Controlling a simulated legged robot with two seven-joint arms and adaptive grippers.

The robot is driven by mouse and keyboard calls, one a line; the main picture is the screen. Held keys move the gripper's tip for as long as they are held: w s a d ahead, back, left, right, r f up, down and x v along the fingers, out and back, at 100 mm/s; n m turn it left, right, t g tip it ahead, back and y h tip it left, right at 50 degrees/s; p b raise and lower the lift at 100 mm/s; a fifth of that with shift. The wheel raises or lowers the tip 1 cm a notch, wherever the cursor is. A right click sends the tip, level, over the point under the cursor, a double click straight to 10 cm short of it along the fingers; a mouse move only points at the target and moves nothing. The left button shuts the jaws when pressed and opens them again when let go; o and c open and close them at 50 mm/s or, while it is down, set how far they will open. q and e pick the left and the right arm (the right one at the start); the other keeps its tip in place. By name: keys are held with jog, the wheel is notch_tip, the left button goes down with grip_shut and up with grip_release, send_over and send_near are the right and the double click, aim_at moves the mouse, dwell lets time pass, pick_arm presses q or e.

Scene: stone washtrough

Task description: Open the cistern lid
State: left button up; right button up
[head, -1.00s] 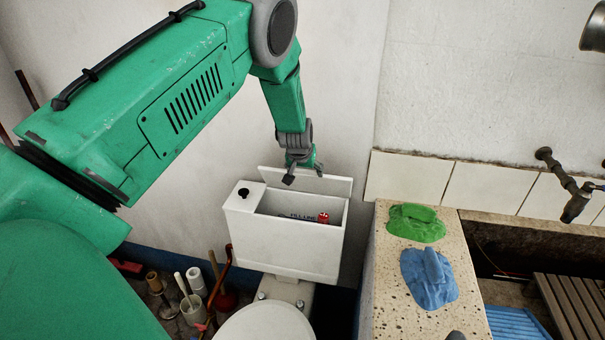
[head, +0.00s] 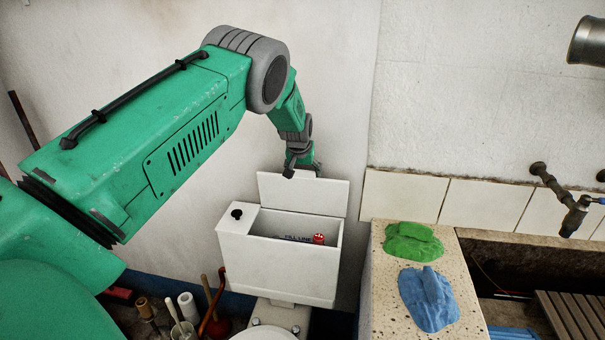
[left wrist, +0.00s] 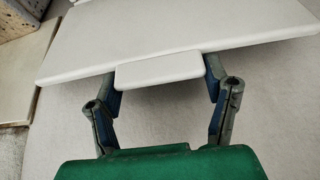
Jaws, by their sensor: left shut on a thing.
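The white cistern (head: 277,267) stands against the wall with its inside showing. Its lid (head: 325,195) stands raised along the back edge, close to upright. My left gripper (head: 302,172) is at the top edge of the lid, towards its middle. In the left wrist view the lid (left wrist: 190,35) fills the top, and my left gripper (left wrist: 160,80) has its two fingers on either side of a small white tab (left wrist: 160,70) on the lid's edge. A red part (head: 318,239) shows inside the cistern. My right gripper is out of view.
A black button (head: 237,213) sits on the fixed left part of the cistern top. A speckled stone ledge (head: 385,300) at the right bears a green cloth (head: 413,241) and a blue cloth (head: 428,298). Brushes and a plunger (head: 216,325) stand at the lower left. A tap (head: 572,215) juts from the wall.

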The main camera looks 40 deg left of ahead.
pick_arm(q)
jog(key=shift+s+f, duration=0.1)
jog(key=shift+f, duration=0.1)
jog(key=o, duration=1.7)
jog(key=shift+c, duration=0.2)
jog(key=shift+a+f, duration=0.15)
jog(key=v, duration=1.1)
jog(key=shift+r, duration=0.45)
